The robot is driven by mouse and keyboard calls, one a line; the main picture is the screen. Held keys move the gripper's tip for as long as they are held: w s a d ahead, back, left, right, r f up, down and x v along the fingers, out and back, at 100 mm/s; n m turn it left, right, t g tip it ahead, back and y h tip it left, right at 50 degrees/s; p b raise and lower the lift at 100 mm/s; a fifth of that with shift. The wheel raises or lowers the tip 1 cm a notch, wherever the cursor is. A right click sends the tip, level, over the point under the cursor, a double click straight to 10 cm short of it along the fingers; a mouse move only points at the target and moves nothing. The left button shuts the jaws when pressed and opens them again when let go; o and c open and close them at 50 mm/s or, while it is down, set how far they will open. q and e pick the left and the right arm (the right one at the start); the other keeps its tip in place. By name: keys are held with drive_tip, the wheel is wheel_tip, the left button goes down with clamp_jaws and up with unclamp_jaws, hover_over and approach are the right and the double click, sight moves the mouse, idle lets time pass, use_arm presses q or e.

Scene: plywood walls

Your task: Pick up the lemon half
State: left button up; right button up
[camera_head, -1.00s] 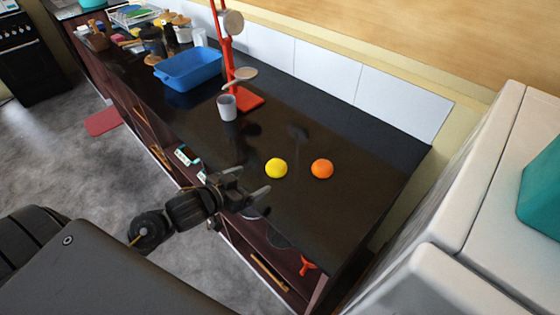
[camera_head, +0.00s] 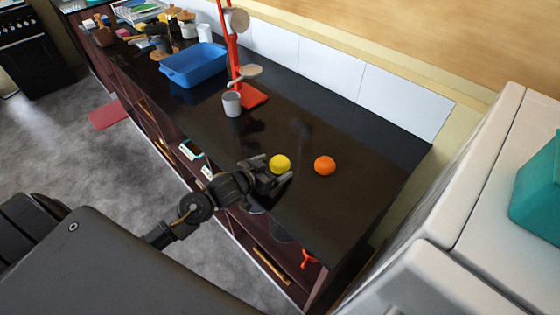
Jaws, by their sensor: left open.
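The yellow lemon half (camera_head: 281,164) rests on the dark countertop (camera_head: 330,215), left of an orange half (camera_head: 324,166). My left gripper (camera_head: 278,176) is open, close beside the lemon half on its near side, over the counter's front edge. In this view its fingers overlap the lower edge of the lemon half. I cannot tell whether they touch it. My right gripper is not in view.
A grey cup (camera_head: 232,103) and a red stand (camera_head: 252,96) are farther back, beside a blue basin (camera_head: 194,66). Several jars and a dish rack (camera_head: 140,10) fill the far end. A white appliance (camera_head: 455,215) is at right. The counter right of the orange is clear.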

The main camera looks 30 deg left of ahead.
use_arm(q)
drive_tip(key=shift+w+d+f, duration=0.1)
drive_tip(key=shift+w+f, duration=0.1)
drive_tip(key=shift+w, duration=0.15)
drive_tip(key=shift+s, duration=0.1)
drive_tip(key=c, duration=1.1)
drive_tip(key=shift+r, duration=0.15)
